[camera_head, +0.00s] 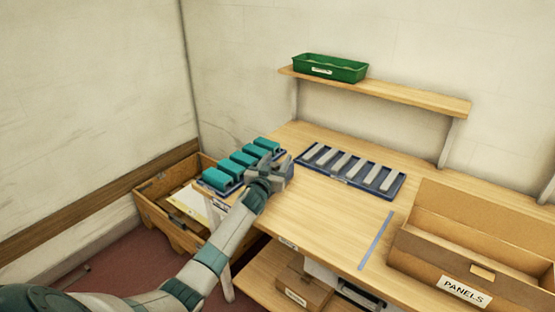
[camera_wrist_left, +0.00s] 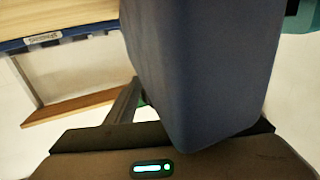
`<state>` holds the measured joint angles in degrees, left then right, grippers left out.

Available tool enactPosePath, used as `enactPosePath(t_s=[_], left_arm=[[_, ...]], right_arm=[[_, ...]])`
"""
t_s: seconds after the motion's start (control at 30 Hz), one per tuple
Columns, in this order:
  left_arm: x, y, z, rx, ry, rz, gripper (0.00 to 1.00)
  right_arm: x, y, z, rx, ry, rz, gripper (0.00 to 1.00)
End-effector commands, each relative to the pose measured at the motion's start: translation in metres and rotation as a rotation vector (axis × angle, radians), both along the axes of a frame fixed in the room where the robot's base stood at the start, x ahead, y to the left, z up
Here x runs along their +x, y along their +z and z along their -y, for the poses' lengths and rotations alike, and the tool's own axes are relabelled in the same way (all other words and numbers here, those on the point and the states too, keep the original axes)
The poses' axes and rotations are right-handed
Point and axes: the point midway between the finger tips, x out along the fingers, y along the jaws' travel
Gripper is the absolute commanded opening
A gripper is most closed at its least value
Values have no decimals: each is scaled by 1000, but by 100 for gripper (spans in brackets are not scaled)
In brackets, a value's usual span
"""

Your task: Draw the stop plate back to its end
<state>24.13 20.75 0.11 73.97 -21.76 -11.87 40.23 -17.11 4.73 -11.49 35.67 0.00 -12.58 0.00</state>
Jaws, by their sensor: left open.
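I cannot single out the stop plate with certainty in either view. A blue rack (camera_head: 228,188) holding several teal blocks (camera_head: 231,165) lies along the left edge of the wooden table. My left gripper (camera_head: 277,165) is at the right end of this rack, partly covering it, with its jaws open. In the left wrist view a large smooth blue-grey body (camera_wrist_left: 205,70) fills the middle, close to the camera. I cannot tell whether it is a finger or a thing between the jaws. My right gripper is not in view.
A blue tray of grey bars (camera_head: 312,151) lies behind on the table (camera_head: 335,215). A cardboard box labelled PANELS (camera_head: 465,291) stands at right. A green bin (camera_head: 330,69) sits on the wall shelf (camera_head: 400,94). A wooden crate (camera_head: 150,203) stands at left. The table's middle is clear.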

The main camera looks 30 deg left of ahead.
Motion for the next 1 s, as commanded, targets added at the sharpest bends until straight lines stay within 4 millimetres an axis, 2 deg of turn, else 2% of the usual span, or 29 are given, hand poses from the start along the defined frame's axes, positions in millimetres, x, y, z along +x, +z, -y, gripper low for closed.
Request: enactPosePath(t_s=[0.37, 0.57, 0.6, 0.77, 0.87, 1.0], left_arm=[[3, 0, 0, 0, 0, -1, 48], [3, 0, 0, 0, 0, -1, 3], [3, 0, 0, 0, 0, -1, 0], [3, -1, -6, 2, 1, -1, 0], [4, -1, -21, 5, 2, -2, 0], [7, -2, -51, 6, 3, -2, 0]], right_arm=[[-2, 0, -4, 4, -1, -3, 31], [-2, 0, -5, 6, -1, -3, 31], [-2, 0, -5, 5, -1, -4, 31], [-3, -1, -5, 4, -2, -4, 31], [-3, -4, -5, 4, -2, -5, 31], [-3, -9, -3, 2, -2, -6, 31]])
